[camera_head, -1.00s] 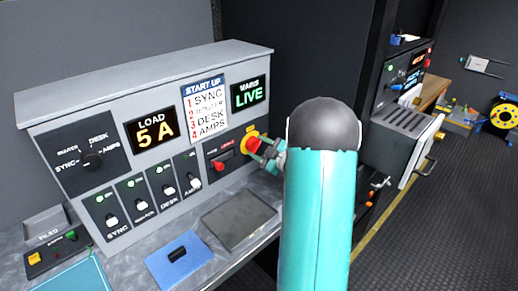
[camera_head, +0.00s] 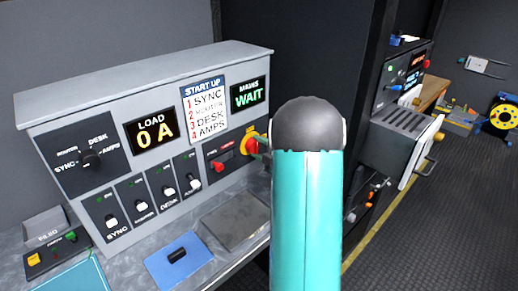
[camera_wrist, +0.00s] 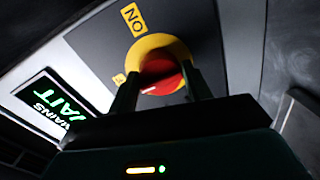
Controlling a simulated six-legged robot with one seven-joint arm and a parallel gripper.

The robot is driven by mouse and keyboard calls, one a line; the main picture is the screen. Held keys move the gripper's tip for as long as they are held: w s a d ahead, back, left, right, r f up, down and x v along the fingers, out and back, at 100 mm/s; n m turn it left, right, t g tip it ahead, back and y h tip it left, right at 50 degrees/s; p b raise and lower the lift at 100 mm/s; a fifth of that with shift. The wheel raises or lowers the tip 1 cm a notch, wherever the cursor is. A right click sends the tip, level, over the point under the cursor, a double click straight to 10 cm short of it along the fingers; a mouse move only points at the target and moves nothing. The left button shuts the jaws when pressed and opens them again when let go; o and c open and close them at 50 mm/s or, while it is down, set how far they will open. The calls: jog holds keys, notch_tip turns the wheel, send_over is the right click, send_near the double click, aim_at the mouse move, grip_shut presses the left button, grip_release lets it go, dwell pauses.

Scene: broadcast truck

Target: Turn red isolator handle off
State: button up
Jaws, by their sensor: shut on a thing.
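The red isolator handle (camera_wrist: 160,72) sits on a round yellow plate (camera_wrist: 158,46) with an ON label in the wrist view. In the head view the yellow plate (camera_head: 250,134) shows at the right end of the grey panel, with the handle mostly hidden by my arm. My gripper (camera_wrist: 160,82) is shut on the handle, one finger on each side. The mains display (camera_head: 250,94) reads WAIT in green, and the load display (camera_head: 154,133) reads 0 A.
A smaller red switch (camera_head: 219,167) is just left of the handle. Several white toggles (camera_head: 140,207) and a black rotary knob (camera_head: 92,160) are further left. A blue pad (camera_head: 180,264) and a grey plate (camera_head: 236,220) lie on the desk. A rack unit (camera_head: 405,135) juts out on the right.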

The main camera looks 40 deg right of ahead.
jog(key=shift+s+d+r, duration=0.1)
jog(key=shift+d+r, duration=0.05)
jog(key=o, duration=0.9)
jog(key=shift+o, duration=0.2)
jog(key=s, duration=1.3)
jog(key=shift+s+r, duration=0.3)
jog(key=shift+r, duration=0.05)
